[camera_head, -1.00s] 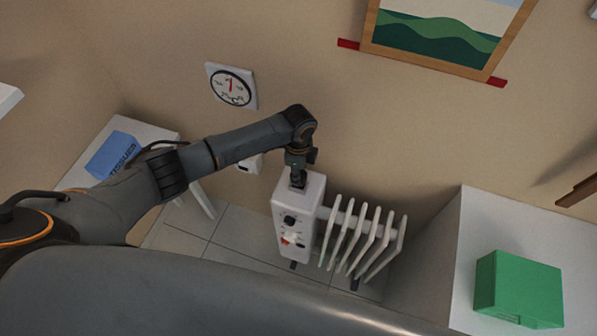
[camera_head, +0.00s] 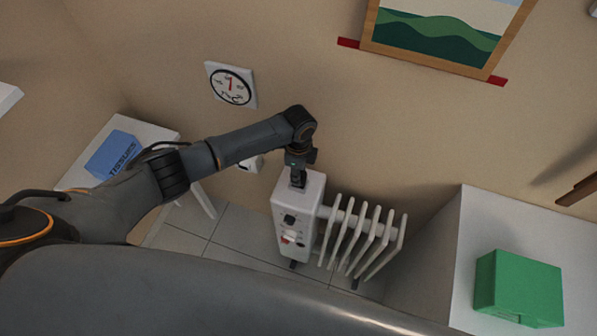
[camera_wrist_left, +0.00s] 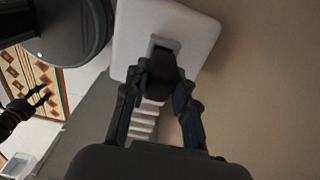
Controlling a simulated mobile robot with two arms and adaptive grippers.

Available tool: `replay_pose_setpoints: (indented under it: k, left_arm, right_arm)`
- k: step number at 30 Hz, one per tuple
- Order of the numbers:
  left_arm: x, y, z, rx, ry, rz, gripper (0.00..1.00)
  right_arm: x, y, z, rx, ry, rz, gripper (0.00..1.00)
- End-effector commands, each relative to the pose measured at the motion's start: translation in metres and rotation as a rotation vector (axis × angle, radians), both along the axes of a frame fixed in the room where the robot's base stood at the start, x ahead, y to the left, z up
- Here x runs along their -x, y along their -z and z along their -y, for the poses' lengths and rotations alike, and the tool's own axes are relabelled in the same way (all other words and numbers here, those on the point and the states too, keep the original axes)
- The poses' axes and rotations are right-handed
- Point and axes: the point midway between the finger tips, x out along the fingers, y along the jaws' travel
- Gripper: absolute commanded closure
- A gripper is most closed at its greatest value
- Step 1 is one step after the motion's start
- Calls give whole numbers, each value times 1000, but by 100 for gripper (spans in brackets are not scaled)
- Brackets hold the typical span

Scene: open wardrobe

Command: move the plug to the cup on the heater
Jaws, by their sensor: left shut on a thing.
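The white heater (camera_head: 300,215) stands on the tiled floor against the wall, with a control panel on its front and ribs to its right. Its top (camera_wrist_left: 190,25) shows a rectangular cup-like opening (camera_wrist_left: 163,42) in the left wrist view. My left gripper (camera_head: 297,181) points down at this opening; in the left wrist view it (camera_wrist_left: 163,75) is shut on a dark piece, seemingly the plug, at the opening's edge. The fingers hide most of it, and I cannot tell how deep it sits. My right gripper (camera_wrist_left: 46,95) appears small at the left of the wrist view, fingers apart and empty.
A wall socket (camera_head: 250,164) is partly behind my left arm. A side table (camera_head: 150,132) with a blue tissue box (camera_head: 113,153) stands left. A white cabinet (camera_head: 480,215) with a green box (camera_head: 518,288) stands right. A clock (camera_head: 231,85) and a picture (camera_head: 440,35) hang above.

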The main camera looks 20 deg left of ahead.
Motion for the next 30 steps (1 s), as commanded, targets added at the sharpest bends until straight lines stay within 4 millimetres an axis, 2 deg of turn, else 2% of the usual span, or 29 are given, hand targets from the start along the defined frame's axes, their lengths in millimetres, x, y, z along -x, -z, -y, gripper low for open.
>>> replay_pose_setpoints:
  k: [23, 24, 27, 30]
  left_arm:
    - [0, 21, 0, 0, 0, 0, 100]
    - [0, 20, 0, 0, 0, 0, 69]
    - [0, 20, 0, 0, 0, 0, 48]
    - [0, 20, 0, 0, 0, 0, 46]
  right_arm:
    - [0, 15, 0, 0, 0, 0, 60]
    - [0, 15, 0, 0, 0, 0, 60]
    - [0, 14, 0, 0, 0, 0, 60]
    - [0, 14, 0, 0, 0, 0, 60]
